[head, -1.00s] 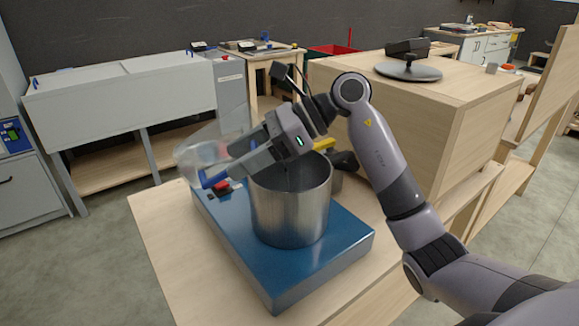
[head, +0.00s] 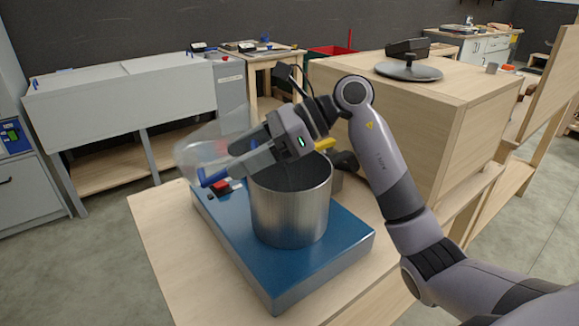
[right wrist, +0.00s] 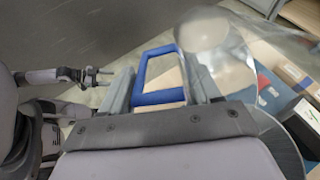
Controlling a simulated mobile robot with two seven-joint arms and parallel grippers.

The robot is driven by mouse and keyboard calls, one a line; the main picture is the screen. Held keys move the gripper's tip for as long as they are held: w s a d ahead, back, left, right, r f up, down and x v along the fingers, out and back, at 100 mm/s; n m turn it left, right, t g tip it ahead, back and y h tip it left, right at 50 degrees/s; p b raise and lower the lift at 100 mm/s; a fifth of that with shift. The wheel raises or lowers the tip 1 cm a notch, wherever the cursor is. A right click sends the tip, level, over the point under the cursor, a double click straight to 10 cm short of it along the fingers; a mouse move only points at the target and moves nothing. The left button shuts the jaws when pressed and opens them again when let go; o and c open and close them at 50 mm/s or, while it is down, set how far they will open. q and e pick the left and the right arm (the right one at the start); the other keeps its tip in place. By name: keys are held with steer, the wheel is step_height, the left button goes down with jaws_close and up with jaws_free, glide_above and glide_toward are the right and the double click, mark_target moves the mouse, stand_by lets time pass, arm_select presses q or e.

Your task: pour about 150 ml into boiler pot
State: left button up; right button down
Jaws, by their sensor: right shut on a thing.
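My right gripper (head: 240,160) is shut on the blue handle (head: 213,178) of a clear jug (head: 207,145). The jug is tilted and held above the back left of the boiler, left of the pot. The metal boiler pot (head: 290,215) stands upright and open on the blue boiler base (head: 270,278). My right gripper partly covers the pot's rim. I cannot make out liquid in the jug or its level in the pot. The right wrist view shows the blue handle (right wrist: 140,78) between the fingers and the clear jug (right wrist: 215,60) beyond. My left gripper (right wrist: 102,77) shows there, open and empty.
The boiler base has a red switch (head: 221,187) and stands on a wooden table (head: 160,225). Something yellow and black (head: 325,146) sits behind the pot. A large wooden box (head: 455,120) with a dark round stand (head: 408,71) is at the right. The table's front left is clear.

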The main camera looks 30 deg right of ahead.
steer(key=shift+d+f+y+b, duration=0.15)
steer(key=shift+y+b, duration=0.35)
steer(key=shift+b, duration=0.2)
stand_by(2.0)
steer(key=h+p, duration=0.2)
steer(key=p, duration=0.1)
steer(key=shift+a+g+h, duration=0.3)
steer(key=shift+h, duration=0.1)
steer(key=shift+w+a+r+h+p, duration=0.1)
steer(key=shift+r+h+p, duration=0.6)
steer(key=shift+p, duration=0.75)
steer(key=shift+f, duration=0.1)
